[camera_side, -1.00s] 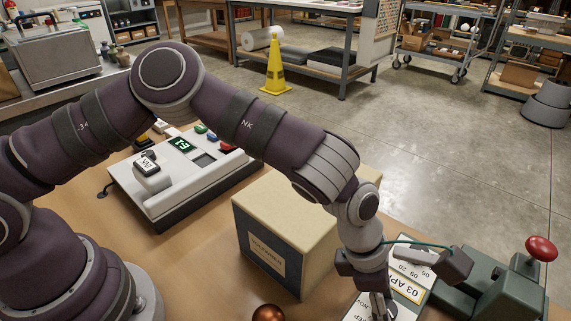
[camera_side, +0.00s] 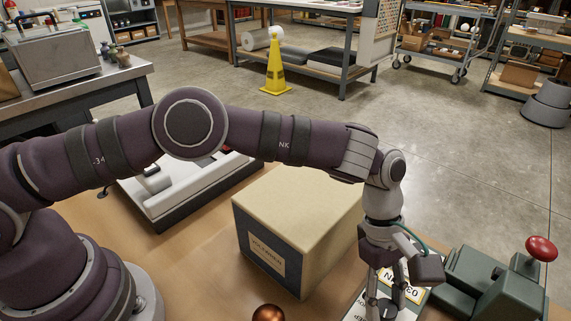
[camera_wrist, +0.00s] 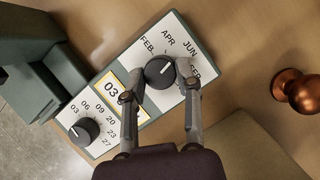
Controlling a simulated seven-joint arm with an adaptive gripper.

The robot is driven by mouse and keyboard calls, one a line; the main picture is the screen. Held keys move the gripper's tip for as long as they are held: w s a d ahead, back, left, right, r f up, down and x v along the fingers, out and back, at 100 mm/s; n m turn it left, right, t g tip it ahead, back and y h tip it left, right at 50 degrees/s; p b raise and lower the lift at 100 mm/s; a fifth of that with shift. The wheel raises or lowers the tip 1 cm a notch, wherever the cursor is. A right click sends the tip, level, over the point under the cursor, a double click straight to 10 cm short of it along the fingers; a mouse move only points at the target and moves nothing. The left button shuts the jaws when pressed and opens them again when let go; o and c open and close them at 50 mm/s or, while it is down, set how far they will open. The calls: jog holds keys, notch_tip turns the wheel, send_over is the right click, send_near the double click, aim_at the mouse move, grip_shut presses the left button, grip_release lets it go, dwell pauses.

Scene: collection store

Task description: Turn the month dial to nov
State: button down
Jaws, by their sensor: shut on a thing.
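The month dial (camera_wrist: 160,71), a round black knob with a white mark, sits on a white panel (camera_wrist: 182,27) in the wrist view. FEB, APR, JUN and SEP are printed around it. NOV is not visible in the wrist view; the right finger covers part of the panel. My gripper (camera_wrist: 160,72) has one finger on each side of the dial and is shut on it.
A second black dial (camera_wrist: 84,131) with day numbers is beside a yellow-framed window (camera_wrist: 113,91) on the same panel. A green press with a red knob (camera_side: 541,248) adjoins it. A large box (camera_side: 291,207) and a copper knob (camera_wrist: 299,90) stand close by.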

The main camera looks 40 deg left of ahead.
jog(key=shift+m, duration=0.5)
jog(key=shift+g, duration=0.3)
jog(key=c, duration=0.8)
grip_release()
jog(key=v, duration=0.7)
jog(key=shift+w+r, duration=0.1)
jog(key=shift+r, duration=0.15)
jog(key=shift+o, duration=0.2)
